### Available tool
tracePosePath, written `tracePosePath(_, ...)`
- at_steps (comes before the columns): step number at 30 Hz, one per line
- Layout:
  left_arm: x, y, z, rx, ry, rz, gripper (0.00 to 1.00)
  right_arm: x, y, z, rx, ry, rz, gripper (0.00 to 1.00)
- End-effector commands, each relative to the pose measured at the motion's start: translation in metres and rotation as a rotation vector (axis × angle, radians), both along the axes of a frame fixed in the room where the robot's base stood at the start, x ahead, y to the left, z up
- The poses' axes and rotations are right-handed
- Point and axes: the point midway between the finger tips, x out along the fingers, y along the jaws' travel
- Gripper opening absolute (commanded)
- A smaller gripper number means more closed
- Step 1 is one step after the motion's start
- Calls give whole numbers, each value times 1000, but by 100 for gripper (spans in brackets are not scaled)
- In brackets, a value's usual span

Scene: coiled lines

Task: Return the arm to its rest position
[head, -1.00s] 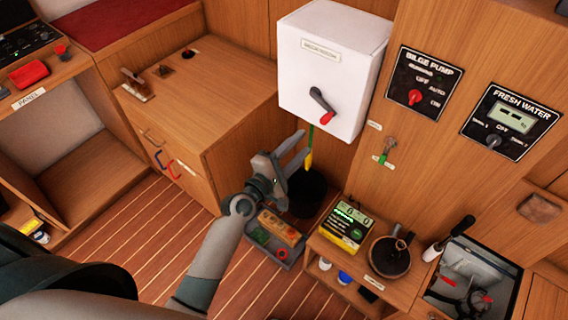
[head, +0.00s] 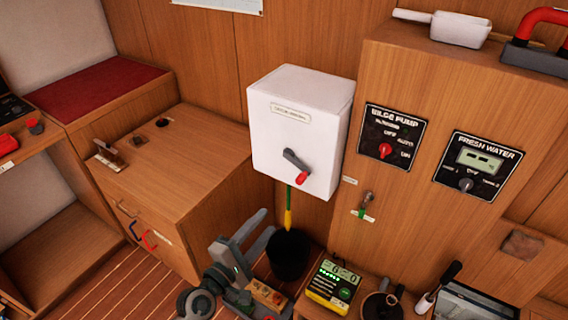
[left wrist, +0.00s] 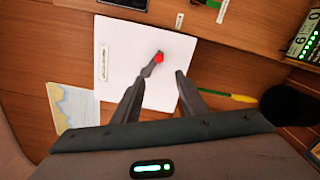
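My left gripper (head: 266,227) is in the lower middle of the head view, in front of the wooden cabinet and below the white box (head: 290,103). Its two fingers stand apart with nothing between them. The left wrist view also shows the open fingers (left wrist: 159,82), with the white box and its red-tipped lever (left wrist: 158,58) beyond them. In the head view the lever (head: 297,166) slants down to the right. Part of my left arm shows at the bottom edge. My right gripper is in neither view.
A meter with a green display (head: 333,284) sits on the low shelf to the right. Bilge pump (head: 391,137) and fresh water (head: 480,166) panels are on the right wall.

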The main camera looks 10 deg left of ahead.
Motion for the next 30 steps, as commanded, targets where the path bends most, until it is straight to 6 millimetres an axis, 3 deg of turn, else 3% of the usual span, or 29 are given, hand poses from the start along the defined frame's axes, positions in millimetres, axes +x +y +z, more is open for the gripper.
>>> tracePosePath(6,1,0,-7,15,9,1,39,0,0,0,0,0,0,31)
tracePosePath(11,1,2,-45,97,51,8,39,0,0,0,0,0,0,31)
tracePosePath(14,-2,3,-87,194,98,7,39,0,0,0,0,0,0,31)
tracePosePath(20,-25,10,-202,473,223,-34,39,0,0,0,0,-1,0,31)
tracePosePath(26,-77,19,-318,777,346,-147,39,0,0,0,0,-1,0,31)
tracePosePath(30,-128,28,-391,983,419,-268,39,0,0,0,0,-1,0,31)
